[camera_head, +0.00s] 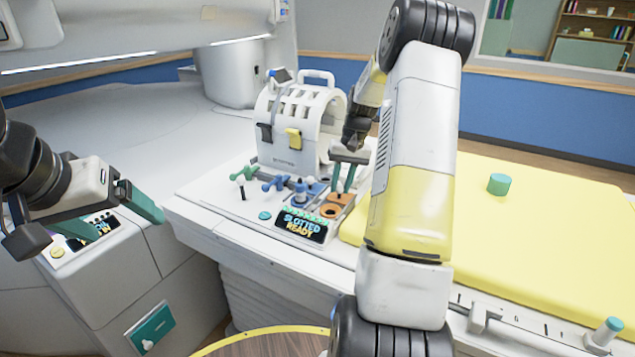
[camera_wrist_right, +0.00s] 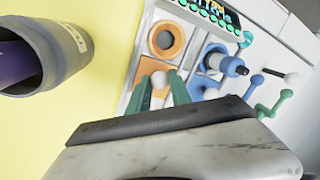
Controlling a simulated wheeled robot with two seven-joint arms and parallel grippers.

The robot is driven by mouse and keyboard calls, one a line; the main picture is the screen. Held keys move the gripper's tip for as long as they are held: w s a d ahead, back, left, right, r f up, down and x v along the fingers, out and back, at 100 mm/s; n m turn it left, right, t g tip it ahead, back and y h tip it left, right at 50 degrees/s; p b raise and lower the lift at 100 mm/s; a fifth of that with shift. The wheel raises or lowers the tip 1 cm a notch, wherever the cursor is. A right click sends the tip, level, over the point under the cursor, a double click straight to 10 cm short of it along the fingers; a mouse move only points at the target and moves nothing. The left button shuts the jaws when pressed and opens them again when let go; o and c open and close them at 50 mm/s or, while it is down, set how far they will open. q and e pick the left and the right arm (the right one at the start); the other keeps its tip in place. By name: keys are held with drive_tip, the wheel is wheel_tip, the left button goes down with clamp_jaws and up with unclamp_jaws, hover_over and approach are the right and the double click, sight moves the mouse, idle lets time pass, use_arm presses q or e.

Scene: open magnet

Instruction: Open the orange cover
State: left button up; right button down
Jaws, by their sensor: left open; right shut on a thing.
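The orange piece (camera_head: 331,211) sits on the white console, with a round dark opening in its near part. In the right wrist view it shows as an orange plate with a ring (camera_wrist_right: 177,47) and a second orange section (camera_wrist_right: 145,68) beside it. My right gripper (camera_head: 342,188) reaches down to that second section. Its teal fingers are shut on a small white knob (camera_wrist_right: 159,79) there. The knob is hidden in the head view. My left gripper (camera_head: 122,224) is open and empty at the far left, away from the orange piece.
A white slotted coil (camera_head: 290,130) stands behind. A grey cup (camera_wrist_right: 45,55) is near my right wrist.

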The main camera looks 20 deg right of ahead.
sight(345, 198)
drive_tip(key=c, duration=1.2)
unclamp_jaws()
drive_tip(key=shift+r, duration=0.1)
drive_tip(key=r, duration=0.2)
drive_tip(key=d+r, duration=0.1)
drive_tip(key=r, duration=0.4)
drive_tip(key=shift+s+d+r, duration=0.2)
drive_tip(key=shift+s+r, duration=0.05)
